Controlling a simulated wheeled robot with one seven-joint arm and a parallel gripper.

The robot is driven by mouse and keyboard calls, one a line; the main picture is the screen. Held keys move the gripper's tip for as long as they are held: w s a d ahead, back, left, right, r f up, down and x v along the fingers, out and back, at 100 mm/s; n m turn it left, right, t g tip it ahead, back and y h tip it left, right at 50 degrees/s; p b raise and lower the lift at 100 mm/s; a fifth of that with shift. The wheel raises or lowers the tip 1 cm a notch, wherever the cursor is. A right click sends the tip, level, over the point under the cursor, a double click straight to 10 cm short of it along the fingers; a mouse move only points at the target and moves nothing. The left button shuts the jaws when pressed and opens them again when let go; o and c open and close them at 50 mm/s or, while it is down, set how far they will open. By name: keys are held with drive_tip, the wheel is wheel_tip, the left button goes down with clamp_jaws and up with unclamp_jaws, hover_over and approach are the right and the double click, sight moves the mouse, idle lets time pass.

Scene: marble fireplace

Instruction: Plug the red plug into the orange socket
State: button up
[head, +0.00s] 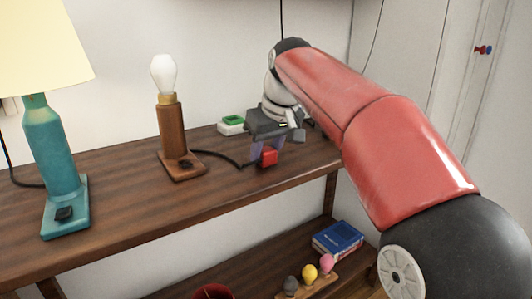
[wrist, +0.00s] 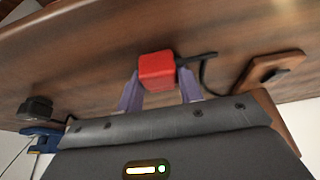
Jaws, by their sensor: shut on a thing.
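The red plug (head: 268,157) is a small red block with a black cord running to the wooden lamp. My gripper (head: 265,147) points down over the right part of the shelf top, shut on the plug. In the wrist view the red plug (wrist: 157,68) sits between the two purple fingers of my gripper (wrist: 160,80). I cannot tell whether the plug touches the shelf. I see no orange socket in either view; my gripper and arm hide part of the shelf's right end.
A white box with a green top (head: 231,124) stands behind-left of my gripper. The wooden bulb lamp (head: 172,130) and teal lamp (head: 55,165) stand further left. In the wrist view a black knob-like thing (wrist: 36,108) and a blue thing (wrist: 42,138) are at left.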

sight(266, 149)
wheel_tip(266, 149, up, 20)
drive_tip(key=p, duration=0.9)
drive_tip(key=shift+s+f, duration=0.1)
